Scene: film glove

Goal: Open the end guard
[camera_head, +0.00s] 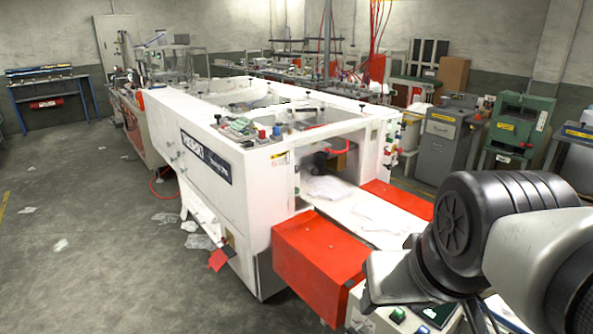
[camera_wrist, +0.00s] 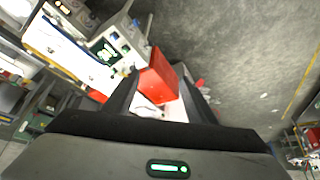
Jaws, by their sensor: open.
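The white machine (camera_head: 235,160) has an open end facing me, with a red panel box (camera_head: 318,262) at its near left corner and another red panel (camera_head: 400,198) at the right of the opening. I cannot tell for certain which part is the end guard. In the wrist view a red part (camera_wrist: 158,80) shows between the fingers of my gripper (camera_wrist: 158,72). My gripper is open and empty, and I see no contact with the red part. In the head view my arm covers the lower right, and the fingers are not clear there.
A white control panel with a dark screen (camera_wrist: 106,52) stands close by in the wrist view. Grey (camera_head: 446,140) and green (camera_head: 517,130) machines stand at the right. The floor (camera_head: 90,260) at the left is open, with scattered plastic scraps.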

